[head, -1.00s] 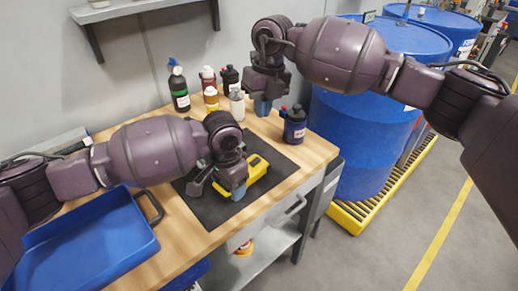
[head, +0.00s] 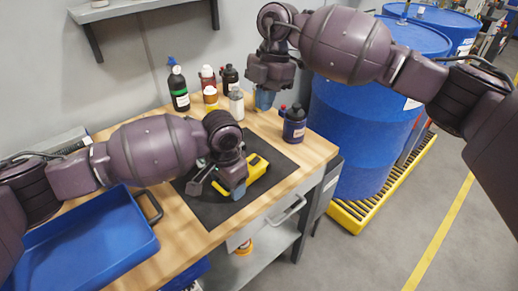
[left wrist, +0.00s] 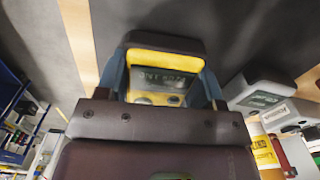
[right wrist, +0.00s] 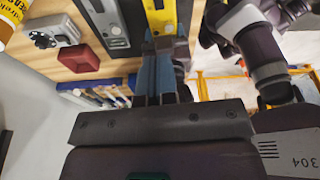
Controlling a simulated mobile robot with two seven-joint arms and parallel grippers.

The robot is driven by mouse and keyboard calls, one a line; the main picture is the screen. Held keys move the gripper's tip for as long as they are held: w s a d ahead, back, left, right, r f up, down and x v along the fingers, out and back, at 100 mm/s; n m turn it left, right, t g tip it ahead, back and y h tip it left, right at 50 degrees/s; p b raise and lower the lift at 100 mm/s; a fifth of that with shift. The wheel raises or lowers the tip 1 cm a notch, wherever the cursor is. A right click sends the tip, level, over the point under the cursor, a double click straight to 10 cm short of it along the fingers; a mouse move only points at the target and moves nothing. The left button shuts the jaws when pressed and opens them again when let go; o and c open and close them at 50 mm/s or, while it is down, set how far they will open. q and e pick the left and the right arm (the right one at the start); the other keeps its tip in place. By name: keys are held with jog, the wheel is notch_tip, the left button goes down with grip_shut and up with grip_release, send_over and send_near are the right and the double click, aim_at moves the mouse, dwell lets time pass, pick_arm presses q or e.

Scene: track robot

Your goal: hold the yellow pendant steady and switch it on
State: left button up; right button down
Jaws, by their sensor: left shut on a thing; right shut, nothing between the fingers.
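The yellow pendant (head: 257,167), yellow with black parts, lies on the dark mat (head: 208,209) on the workbench. My left gripper (head: 238,190) is shut on it. In the left wrist view the pendant (left wrist: 165,58) sits between the two blue fingers, with a dark display and small buttons below it. My right gripper (head: 265,99) is shut and empty, above the back right of the bench and apart from the pendant. In the right wrist view its blue fingers (right wrist: 155,78) are together. The left hand hides part of the pendant in the head view.
Several bottles stand at the back of the bench, including a black one with a green label (head: 179,92) and a dark blue one (head: 294,125) near the right gripper. A blue tray (head: 90,250) lies at the left. Blue drums (head: 350,150) stand right of the bench.

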aim_at(257, 159)
dwell(0.4)
jog(key=x, duration=1.2)
jog(key=shift+w+d+f, duration=0.3)
jog(key=shift+f, duration=0.1)
jog(key=shift+w+d+f, duration=0.1)
jog(key=shift+f, duration=0.5)
jog(key=shift+d+f+y, duration=0.1)
jog(key=shift+f+y, duration=0.2)
jog(key=shift+r, duration=0.1)
jog(key=shift+s+a+r, duration=0.25)
jog(key=shift+s+a, duration=0.2)
jog(key=shift+a, duration=0.15)
jog(key=shift+r, duration=0.1)
